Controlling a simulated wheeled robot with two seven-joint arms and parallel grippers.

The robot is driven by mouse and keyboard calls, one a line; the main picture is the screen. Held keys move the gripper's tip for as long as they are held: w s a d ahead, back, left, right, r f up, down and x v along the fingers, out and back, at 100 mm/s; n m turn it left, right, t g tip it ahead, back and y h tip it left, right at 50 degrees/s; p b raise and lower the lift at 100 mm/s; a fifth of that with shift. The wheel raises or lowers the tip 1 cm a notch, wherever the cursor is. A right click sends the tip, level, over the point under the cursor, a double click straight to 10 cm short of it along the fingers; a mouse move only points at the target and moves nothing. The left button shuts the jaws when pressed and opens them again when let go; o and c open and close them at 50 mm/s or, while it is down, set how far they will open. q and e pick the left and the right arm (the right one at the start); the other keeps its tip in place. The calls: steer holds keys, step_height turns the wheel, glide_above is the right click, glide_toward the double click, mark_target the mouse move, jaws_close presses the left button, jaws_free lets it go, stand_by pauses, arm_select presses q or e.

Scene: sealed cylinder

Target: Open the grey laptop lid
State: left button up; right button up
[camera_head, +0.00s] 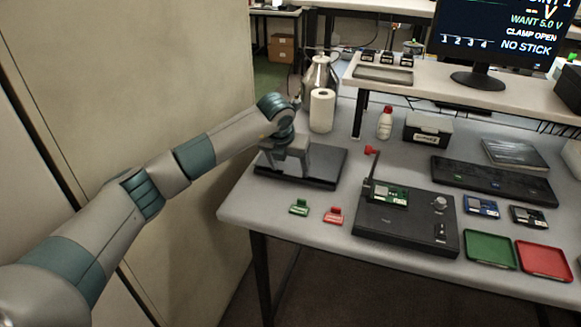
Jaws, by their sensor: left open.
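The grey laptop (328,167) is a flat dark grey slab on the left part of the table. Its lid looks shut, lying flat. My left gripper (289,174) points down over the left-middle part of the laptop, with its fingers apart and nothing seen between them. The fingertips are at or just above the lid; I cannot tell whether they touch it. The gripper hides part of the laptop's top and its back left edge. My right gripper is not in view.
A paper roll (321,110) and a metal canister (320,72) stand behind the laptop. A green clip (299,208) and a red clip (333,216) lie in front. A black test fixture (405,228) stands to the right. A raised shelf (430,82) bears a monitor (508,32).

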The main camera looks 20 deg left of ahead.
arm_select(q)
steer(key=shift+x, duration=1.45)
steer(key=c, duration=1.5)
steer(key=shift+r, duration=0.15)
